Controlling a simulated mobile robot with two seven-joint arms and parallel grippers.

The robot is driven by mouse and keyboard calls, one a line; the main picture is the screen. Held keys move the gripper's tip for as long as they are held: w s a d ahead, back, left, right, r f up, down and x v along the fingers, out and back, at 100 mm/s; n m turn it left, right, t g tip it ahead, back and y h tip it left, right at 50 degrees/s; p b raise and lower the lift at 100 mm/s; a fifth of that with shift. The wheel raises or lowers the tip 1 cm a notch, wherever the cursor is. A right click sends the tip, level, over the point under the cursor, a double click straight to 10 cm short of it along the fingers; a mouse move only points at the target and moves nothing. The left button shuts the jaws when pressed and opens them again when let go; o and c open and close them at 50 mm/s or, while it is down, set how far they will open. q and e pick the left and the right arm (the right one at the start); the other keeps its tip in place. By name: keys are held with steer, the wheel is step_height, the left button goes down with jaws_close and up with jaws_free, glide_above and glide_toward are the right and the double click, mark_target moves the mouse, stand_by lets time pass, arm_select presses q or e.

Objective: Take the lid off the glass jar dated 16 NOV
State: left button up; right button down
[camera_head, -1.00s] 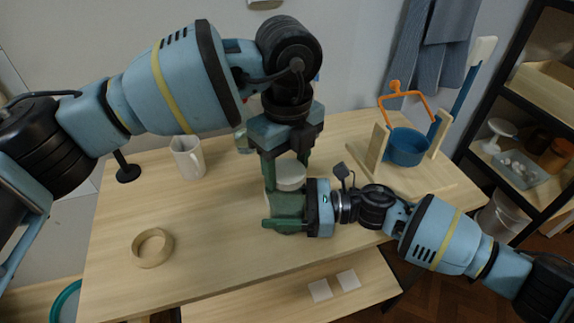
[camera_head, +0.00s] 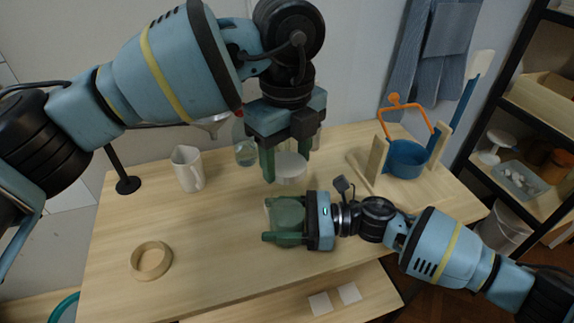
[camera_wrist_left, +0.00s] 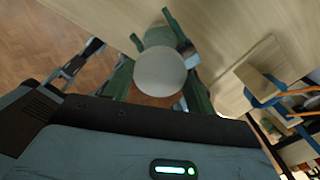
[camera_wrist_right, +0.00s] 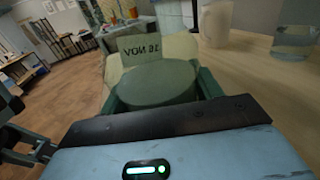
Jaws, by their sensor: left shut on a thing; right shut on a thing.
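The white round lid (camera_head: 290,168) is between the fingers of my left gripper (camera_head: 287,160), which is shut on it above the jar. In the left wrist view the lid (camera_wrist_left: 160,72) shows as a pale disc, with part of the green jar (camera_wrist_left: 160,38) behind it. The greenish glass jar (camera_head: 287,211) stands on the table, and my right gripper (camera_head: 284,222) is shut around it from the right. In the right wrist view a label (camera_wrist_right: 140,48) reads 16 NOV, upside down, beyond the jar's green round top (camera_wrist_right: 155,82).
The wooden table (camera_head: 210,245) is clear at front centre. A wooden ring (camera_head: 151,261) lies at front left. A white mug (camera_head: 187,169) and a glass vessel (camera_head: 245,152) stand behind. A blue pot (camera_head: 406,160) with an orange handle sits on a wooden stand at right.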

mark_target(287, 161)
steer(key=shift+c, duration=1.2)
jaws_free()
steer(key=shift+d, duration=0.1)
arm_select(q)
step_height(287, 161, down, 4)
steer(key=shift+w+r+b, duration=0.1)
steer(key=shift+w+b, duration=0.05)
steer(key=shift+b, duration=0.7)
arm_select(e)
steer(key=d, duration=1)
steer(key=shift+d+f, duration=0.15)
steer(key=shift+d, duration=0.05)
arm_select(q)
steer(key=shift+f+g, duration=0.25)
steer(key=shift+g, duration=0.05)
arm_select(e)
steer(key=shift+s+d, duration=0.1)
steer(key=shift+d, duration=0.65)
